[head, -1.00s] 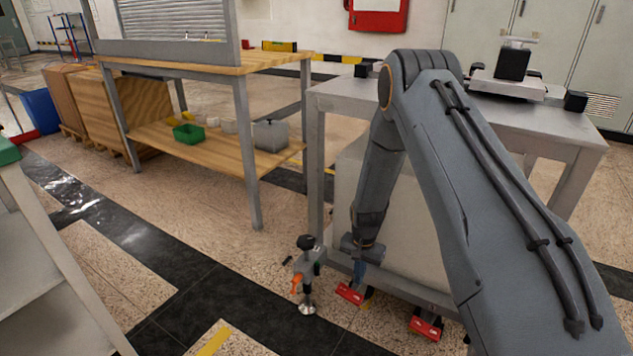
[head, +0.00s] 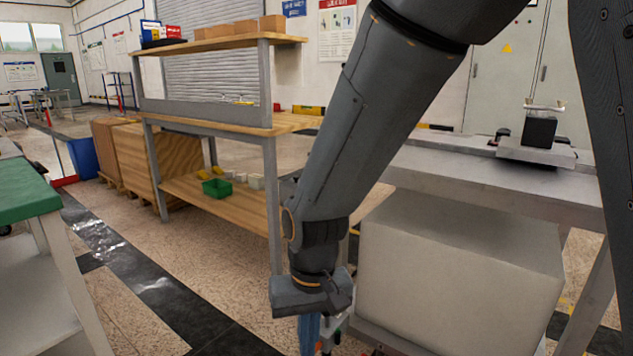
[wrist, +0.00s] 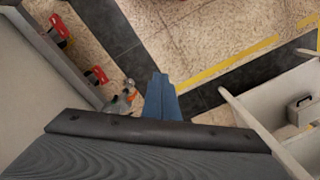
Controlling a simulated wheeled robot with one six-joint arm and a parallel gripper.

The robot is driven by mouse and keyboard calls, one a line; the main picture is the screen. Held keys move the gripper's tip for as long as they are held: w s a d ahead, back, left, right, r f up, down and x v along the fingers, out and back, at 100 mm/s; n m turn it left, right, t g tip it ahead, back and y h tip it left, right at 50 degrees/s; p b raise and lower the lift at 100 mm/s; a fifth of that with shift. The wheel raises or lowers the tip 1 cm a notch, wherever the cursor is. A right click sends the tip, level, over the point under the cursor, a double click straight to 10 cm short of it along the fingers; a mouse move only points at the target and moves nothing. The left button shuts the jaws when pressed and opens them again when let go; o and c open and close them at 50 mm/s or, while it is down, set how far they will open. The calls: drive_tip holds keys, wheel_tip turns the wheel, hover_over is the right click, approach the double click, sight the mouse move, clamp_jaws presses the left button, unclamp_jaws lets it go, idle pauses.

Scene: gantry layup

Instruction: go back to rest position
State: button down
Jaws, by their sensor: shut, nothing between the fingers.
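My gripper (head: 310,335) hangs low in the head view, pointing down at the bottom edge, where its blue fingers are partly cut off. In the wrist view its blue fingers (wrist: 160,97) are together and empty, above the speckled floor. My grey arm crosses the middle of the head view and bends downward at the elbow. A grey tool with an orange part (wrist: 122,101) is on the floor side just left of the fingers in the wrist view; I cannot tell whether it is close to them.
A grey metal table (head: 480,182) with a large pale box (head: 455,255) below stands at right. A wooden workbench (head: 215,125) with a green bin (head: 217,187) is behind. A green-topped bench (head: 28,195) stands at left. Floor between is open.

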drive_tip(key=s+r+n, duration=0.2)
drive_tip(key=s, duration=0.4)
drive_tip(key=s+r+n, duration=0.2)
drive_tip(key=s+r, duration=0.1)
drive_tip(key=s, duration=0.3)
drive_tip(key=d+r+m+p, duration=0.3)
drive_tip(key=d+r+p, duration=0.7)
drive_tip(key=r+p, duration=0.3)
drive_tip(key=d+r+m+p, duration=0.4)
drive_tip(key=d+r+p, duration=0.7)
drive_tip(key=p, duration=0.6)
wheel_tip(320, 180, up, 2)
drive_tip(key=shift+s+r+h, duration=0.2)
drive_tip(key=shift+s+h, duration=0.1)
